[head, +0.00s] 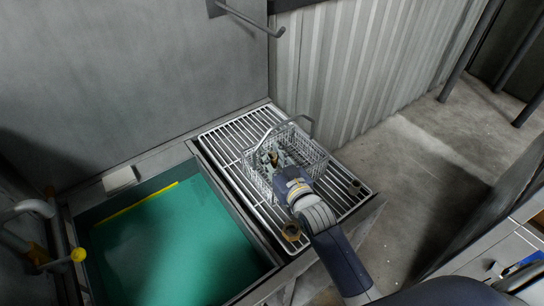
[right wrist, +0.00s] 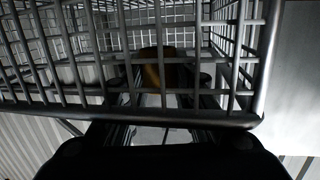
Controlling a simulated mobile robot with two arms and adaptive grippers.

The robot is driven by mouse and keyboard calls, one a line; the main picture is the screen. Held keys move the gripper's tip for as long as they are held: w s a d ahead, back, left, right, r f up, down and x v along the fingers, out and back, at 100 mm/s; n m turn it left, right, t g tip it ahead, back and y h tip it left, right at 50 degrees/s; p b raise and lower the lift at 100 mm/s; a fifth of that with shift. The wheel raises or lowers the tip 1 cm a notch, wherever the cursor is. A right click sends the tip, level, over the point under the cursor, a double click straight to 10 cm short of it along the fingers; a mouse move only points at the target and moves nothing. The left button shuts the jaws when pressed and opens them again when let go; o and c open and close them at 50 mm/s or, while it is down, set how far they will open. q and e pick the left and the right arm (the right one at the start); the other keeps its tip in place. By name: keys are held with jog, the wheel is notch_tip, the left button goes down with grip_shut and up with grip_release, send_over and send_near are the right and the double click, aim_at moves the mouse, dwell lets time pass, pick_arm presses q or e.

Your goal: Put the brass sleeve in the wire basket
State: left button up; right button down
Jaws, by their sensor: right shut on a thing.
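The wire basket (head: 313,158) stands on the slatted rack, with its handle (head: 308,122) raised. My right gripper (head: 274,161) reaches into the basket from the near side, seen from above. It is shut on a brass-brown piece, the brass sleeve (head: 273,156), inside the basket's outline. In the right wrist view the sleeve (right wrist: 152,70) sits between the dark fingertips, with basket wires crossing in front. I cannot tell whether it touches the basket floor. My left gripper is not in view.
A tank of green liquid (head: 170,245) is open to the left. A corrugated wall (head: 345,70) stands behind.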

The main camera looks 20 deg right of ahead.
jog(key=shift+s+f, duration=0.15)
jog(key=shift+f, duration=0.5)
jog(key=c, duration=1.3)
grip_release()
jog(key=shift+f, duration=0.2)
jog(key=shift+r, duration=0.35)
jog(key=shift+s+r+g, duration=0.15)
jog(key=shift+g, duration=0.15)
jog(key=v, duration=0.3)
jog(key=b+v, duration=0.1)
jog(key=v, duration=0.7)
jog(key=shift+s+d+r, duration=0.1)
jog(key=shift+s+r, duration=0.1)
jog(key=shift+r, duration=0.2)
